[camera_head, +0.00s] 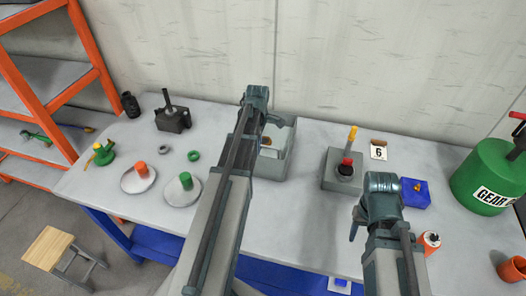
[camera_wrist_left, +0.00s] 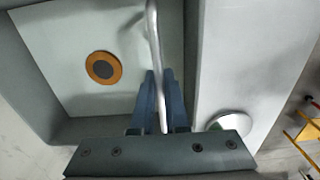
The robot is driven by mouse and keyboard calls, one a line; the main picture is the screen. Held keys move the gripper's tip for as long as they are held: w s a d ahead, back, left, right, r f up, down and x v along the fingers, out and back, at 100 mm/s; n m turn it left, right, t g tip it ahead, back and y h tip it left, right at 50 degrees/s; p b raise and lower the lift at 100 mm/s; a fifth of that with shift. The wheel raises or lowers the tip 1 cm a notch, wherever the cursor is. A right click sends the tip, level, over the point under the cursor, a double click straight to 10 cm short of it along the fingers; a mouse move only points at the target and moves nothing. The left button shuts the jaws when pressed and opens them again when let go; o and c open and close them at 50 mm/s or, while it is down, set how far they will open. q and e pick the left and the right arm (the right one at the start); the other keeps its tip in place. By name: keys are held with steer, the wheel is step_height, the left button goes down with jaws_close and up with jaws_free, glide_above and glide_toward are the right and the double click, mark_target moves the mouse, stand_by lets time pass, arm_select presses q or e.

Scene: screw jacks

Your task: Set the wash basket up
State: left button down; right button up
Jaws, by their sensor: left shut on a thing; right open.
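A grey open-topped tub (camera_head: 283,163) stands at the back middle of the table, partly hidden by my left arm. In the left wrist view, my left gripper (camera_wrist_left: 158,80) is shut on a thin bent metal rod (camera_wrist_left: 152,30). The rod looks like a handle, but what it joins is not clear; no whole basket shows. Beyond the fingers is a pale surface with an orange ring with a grey centre (camera_wrist_left: 103,68). My right gripper (camera_head: 356,222) is open and empty, over the table's right part.
Left on the table (camera_head: 115,190) are a black jack (camera_head: 172,119), an orange cylinder (camera_head: 141,168) and a green cylinder (camera_head: 185,180) on dishes.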

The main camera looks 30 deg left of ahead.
arm_select(q)
steer(key=shift+r, duration=0.1)
stand_by(0.6)
steer(key=shift+w+r+p, duration=0.15)
steer(key=shift+r+p, duration=1.85)
steer(key=shift+p, duration=0.1)
steer(key=shift+r, duration=0.25)
steer(key=shift+r+p, duration=0.2)
steer(key=shift+p, duration=0.2)
steer(key=shift+r, duration=0.1)
steer(key=shift+r+p, duration=2.15)
steer(key=shift+p, duration=0.1)
steer(key=c, duration=1.6)
jaws_free()
